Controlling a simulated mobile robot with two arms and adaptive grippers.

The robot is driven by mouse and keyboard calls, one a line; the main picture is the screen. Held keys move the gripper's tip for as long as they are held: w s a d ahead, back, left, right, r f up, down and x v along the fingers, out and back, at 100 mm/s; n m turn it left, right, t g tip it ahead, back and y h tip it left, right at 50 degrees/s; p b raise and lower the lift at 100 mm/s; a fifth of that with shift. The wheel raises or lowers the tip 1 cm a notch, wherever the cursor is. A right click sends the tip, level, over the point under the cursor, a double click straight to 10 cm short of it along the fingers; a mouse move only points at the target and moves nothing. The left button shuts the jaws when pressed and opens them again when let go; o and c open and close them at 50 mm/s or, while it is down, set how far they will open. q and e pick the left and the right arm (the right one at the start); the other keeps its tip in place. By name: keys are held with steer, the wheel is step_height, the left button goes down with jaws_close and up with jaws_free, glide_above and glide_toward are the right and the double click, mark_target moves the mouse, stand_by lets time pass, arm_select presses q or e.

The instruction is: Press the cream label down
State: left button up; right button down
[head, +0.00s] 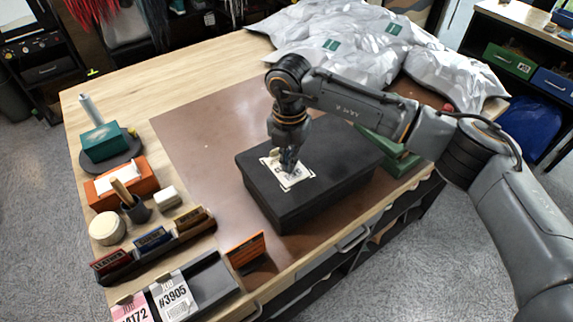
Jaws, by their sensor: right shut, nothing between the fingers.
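The cream label (295,180) lies on the lid of the black box (335,165), toward its left end. It bears dark print and looks roughly flat; part of it is hidden behind my gripper. My right gripper (290,168) is shut and empty, pointing down with its fingertips at the label. They look to be touching it or just above it; I cannot tell which. The black box is closed and sits on the brown mat (190,130). My left gripper is not in view.
Silver-white bags (345,45) fill the back of the table. Along the left stand an orange box (122,185), a brush cup (135,210), small labelled boxes (152,240) and a tag tray (205,285). An orange sign (246,250) stands in front. A green object (392,152) is right of the box.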

steer(key=shift+w+r+p, duration=0.1)
steer(key=shift+r+p, duration=0.35)
steer(key=shift+r, duration=0.4)
step_height(320, 180, up, 6)
steer(key=p, duration=0.2)
steer(key=shift+p, duration=0.3)
